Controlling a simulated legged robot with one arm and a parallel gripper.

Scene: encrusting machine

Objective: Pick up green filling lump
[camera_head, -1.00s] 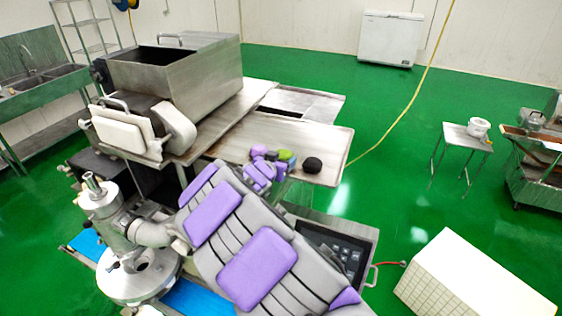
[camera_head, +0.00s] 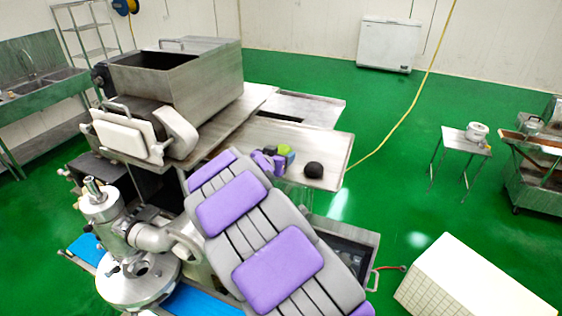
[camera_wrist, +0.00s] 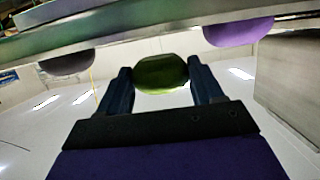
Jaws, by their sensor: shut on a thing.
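The green filling lump (camera_wrist: 161,73) sits between the two fingers of my gripper (camera_wrist: 160,80) in the wrist view, with a finger against each side. My gripper is shut on it. In the head view the green lump (camera_head: 286,151) shows at the metal table's left part, beside my purple gripper (camera_head: 268,162), which my arm partly hides. A dark lump (camera_head: 313,170) rests on the table to the right; the wrist view also shows a dark lump (camera_wrist: 67,62) and a purple lump (camera_wrist: 238,33) at the metal edge.
The metal table (camera_head: 325,145) adjoins the machine with its steel hopper (camera_head: 200,85). A control panel (camera_head: 350,255) lies below, close to my arm. A white block (camera_head: 470,290) stands at lower right. Green floor is open beyond the table.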

